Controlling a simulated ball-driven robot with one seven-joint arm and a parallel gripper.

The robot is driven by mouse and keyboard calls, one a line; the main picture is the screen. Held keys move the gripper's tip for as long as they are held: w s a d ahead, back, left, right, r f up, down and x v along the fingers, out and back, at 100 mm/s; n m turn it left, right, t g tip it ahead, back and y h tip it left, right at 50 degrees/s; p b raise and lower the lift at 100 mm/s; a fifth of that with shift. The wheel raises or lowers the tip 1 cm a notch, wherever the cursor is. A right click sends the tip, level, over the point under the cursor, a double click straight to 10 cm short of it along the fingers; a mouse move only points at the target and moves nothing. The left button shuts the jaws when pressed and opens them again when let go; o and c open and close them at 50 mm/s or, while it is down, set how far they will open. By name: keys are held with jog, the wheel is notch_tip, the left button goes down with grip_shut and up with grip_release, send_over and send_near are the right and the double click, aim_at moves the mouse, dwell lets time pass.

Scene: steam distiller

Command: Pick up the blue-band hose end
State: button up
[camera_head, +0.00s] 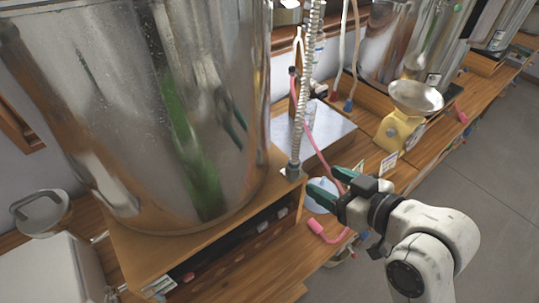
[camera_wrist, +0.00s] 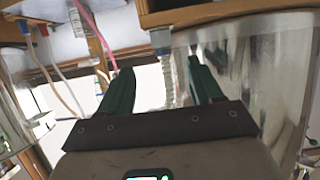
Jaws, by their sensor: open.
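A pale hose hangs at the back, ending in a blue end (camera_head: 348,105). In the wrist view a blue end (camera_wrist: 24,27) shows at the upper left, well to the side of my fingers. My gripper (camera_head: 333,183) has two green fingers, open with nothing between them that I can make out as held. It is in front of the blue end, beside the wooden stand's corner. In the wrist view the gripper (camera_wrist: 160,67) has a grey ribbed hose (camera_wrist: 168,80) seen between its fingers; I cannot tell how far behind them it is.
A large steel vessel (camera_head: 150,100) stands on a wooden stand (camera_head: 190,240) at left. The ribbed hose's grey fitting (camera_head: 293,171) is by its corner. A pink hose end (camera_head: 315,227) lies near my gripper. A yellow scale (camera_head: 400,132) stands at right. Grey floor (camera_head: 470,180) is clear.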

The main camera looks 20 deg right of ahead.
aim_at(298, 166)
jog(key=shift+r+b+x, duration=0.15)
jog(key=shift+b+x, duration=0.95)
jog(key=shift+x, duration=1.6)
jog(key=shift+r+b+x, duration=0.15)
jog(key=shift+b+x, duration=0.9)
jog(key=shift+x, duration=1.65)
jog(key=shift+a, duration=0.2)
jog(key=c, duration=1.1)
jog(key=shift+c, duration=0.4)
jog(key=shift+r, duration=0.15)
